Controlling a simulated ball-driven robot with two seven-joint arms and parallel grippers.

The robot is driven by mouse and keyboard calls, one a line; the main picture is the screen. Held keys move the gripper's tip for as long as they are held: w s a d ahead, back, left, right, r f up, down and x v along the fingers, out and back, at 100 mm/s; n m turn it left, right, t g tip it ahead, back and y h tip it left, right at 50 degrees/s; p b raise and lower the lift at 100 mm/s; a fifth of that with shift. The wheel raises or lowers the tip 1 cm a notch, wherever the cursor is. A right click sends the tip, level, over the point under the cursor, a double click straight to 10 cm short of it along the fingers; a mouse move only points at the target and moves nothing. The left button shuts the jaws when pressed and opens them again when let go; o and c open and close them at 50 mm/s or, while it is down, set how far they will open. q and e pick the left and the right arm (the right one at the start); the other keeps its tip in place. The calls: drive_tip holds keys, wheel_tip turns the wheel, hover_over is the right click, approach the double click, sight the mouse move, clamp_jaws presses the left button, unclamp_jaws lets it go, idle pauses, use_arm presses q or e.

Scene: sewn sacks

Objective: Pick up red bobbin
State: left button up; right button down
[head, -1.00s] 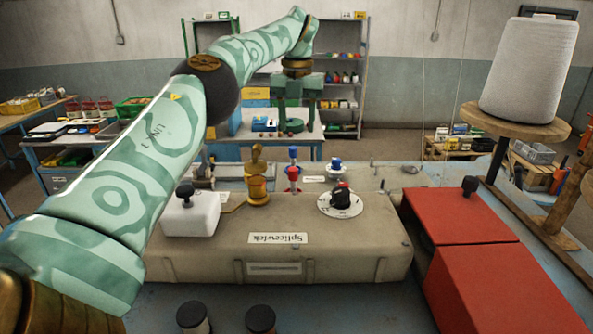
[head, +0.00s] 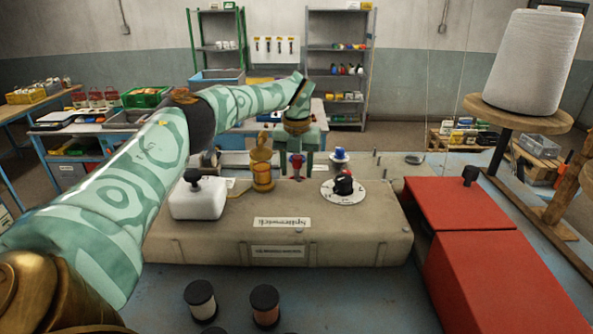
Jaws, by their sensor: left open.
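The red bobbin (head: 297,166) is a small red spool-shaped piece standing upright at the back of the beige machine (head: 280,224). My left gripper (head: 297,166) reaches over from the left and points down above it. Its green fingers are open, one on each side of the bobbin in the picture; I cannot tell whether they touch it. The bobbin's upper part is hidden by the gripper. My right gripper is not in view.
A brass post (head: 262,170) stands close left of the bobbin, a blue-and-white knob (head: 339,158) and a dial (head: 344,189) to its right. A white block (head: 197,199), red boxes (head: 462,204) and front spools (head: 265,306) stand around.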

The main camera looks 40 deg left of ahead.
use_arm(q)
drive_tip(key=shift+d+f, duration=0.1)
drive_tip(key=shift+f, duration=0.2)
drive_tip(key=shift+w+f, duration=0.1)
drive_tip(key=shift+w, duration=0.1)
drive_tip(key=shift+a, duration=0.2)
drive_tip(key=c, duration=0.9)
drive_tip(key=shift+s+d, duration=0.1)
drive_tip(key=shift+c, duration=0.8)
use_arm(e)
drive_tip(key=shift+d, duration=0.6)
use_arm(q)
drive_tip(key=shift+r, duration=0.2)
